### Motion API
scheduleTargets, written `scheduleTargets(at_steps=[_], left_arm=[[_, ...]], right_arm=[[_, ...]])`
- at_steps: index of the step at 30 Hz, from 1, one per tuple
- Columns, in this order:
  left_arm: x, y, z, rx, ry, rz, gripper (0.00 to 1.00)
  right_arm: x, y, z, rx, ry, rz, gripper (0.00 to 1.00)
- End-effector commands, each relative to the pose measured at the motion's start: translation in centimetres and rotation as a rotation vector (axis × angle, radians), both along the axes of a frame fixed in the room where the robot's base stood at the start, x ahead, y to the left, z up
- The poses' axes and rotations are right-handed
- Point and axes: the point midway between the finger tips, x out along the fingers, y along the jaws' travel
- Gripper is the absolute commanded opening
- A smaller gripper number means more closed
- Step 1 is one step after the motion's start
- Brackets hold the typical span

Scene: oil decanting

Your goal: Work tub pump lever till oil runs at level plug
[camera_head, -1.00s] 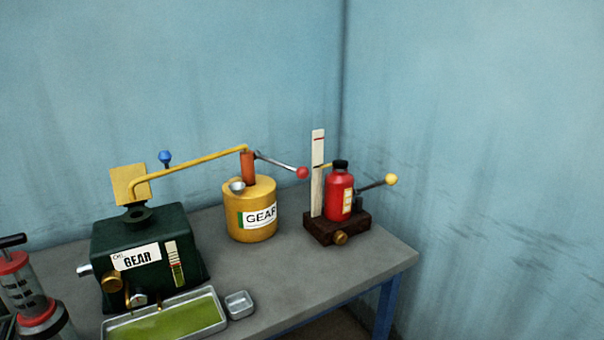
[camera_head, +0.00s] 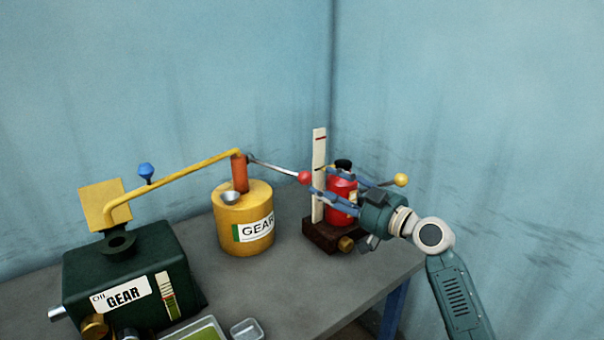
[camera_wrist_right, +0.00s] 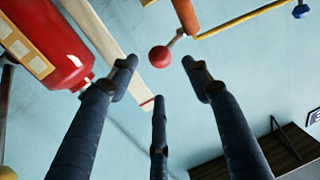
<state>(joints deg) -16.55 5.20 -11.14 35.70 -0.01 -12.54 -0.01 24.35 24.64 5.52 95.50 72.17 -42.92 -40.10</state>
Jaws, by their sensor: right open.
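The yellow GEAR tub (camera_head: 230,232) stands mid-table with an orange pump (camera_head: 240,173) on top. Its grey lever (camera_head: 275,166) slopes down right to a red knob (camera_head: 305,177), also in the right wrist view (camera_wrist_right: 160,57). My right gripper (camera_head: 320,182) is open; its fingertips are close to the knob, and I cannot tell whether they touch it. The wrist view shows the fingers (camera_wrist_right: 159,72) spread around the knob's place in the picture. The pump's yellow pipe (camera_head: 175,179) reaches over the dark green gear case (camera_head: 135,260). A brass plug (camera_head: 94,326) shows low on the case. My left gripper is out of view.
A red bottle (camera_head: 341,190) and an upright pale strip (camera_head: 318,150) stand on a dark wooden base (camera_head: 320,234), right behind my right gripper. A yellow-knobbed lever (camera_head: 401,180) sticks out there. A small metal dish (camera_head: 246,329) and a green-filled tray (camera_head: 205,330) lie in front.

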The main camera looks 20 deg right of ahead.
Motion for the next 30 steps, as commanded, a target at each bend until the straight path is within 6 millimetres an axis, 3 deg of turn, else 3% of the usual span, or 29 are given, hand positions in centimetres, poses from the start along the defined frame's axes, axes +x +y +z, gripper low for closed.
scheduleTargets(at_steps=[1,3,6,10,17,25,30], left_arm=[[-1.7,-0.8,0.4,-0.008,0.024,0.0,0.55],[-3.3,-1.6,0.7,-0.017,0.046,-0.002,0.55],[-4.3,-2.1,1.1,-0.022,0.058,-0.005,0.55],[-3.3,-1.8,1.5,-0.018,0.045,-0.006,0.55],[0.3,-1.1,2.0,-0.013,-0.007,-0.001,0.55],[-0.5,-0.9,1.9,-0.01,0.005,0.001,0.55],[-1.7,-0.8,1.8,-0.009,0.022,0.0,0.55]], right_arm=[[1.0,0.6,0.4,0.006,0.0,0.001,0.49],[2.2,1.3,0.4,0.005,0.001,0.002,0.49],[3.9,2.2,0.4,0.006,0.001,0.002,0.49],[5.7,3.1,0.2,0.004,0.001,0.001,0.49],[7.1,3.9,0.0,0.001,0.002,0.002,0.49],[7.2,3.9,0.0,0.0,0.002,0.002,0.49],[7.2,3.9,0.0,0.0,0.002,0.002,0.15]])
